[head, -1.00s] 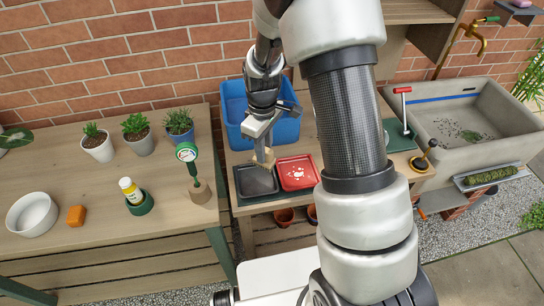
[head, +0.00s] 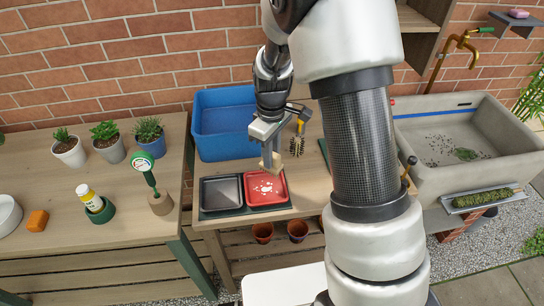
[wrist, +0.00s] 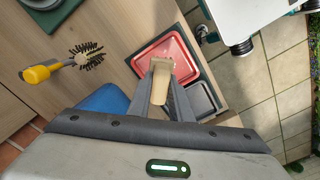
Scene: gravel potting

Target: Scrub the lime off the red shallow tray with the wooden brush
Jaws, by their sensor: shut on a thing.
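The red shallow tray (head: 281,198) has white lime marks (head: 264,188) on its floor. It also shows in the wrist view (wrist: 181,52), partly covered by the brush. My gripper (head: 271,150) is shut on the pale wooden brush (head: 276,163), which points down between the fingers. The brush also shows in the wrist view (wrist: 160,82). It is over the back part of the red tray. Whether it touches the tray cannot be told.
A dark tray (head: 221,193) sits just left of the red one, both on a dark green mat (head: 240,211). A blue bin (head: 218,145) stands behind. A yellow-handled bristle brush (wrist: 42,72) lies on the bench nearby. A stone sink (head: 425,178) is at right.

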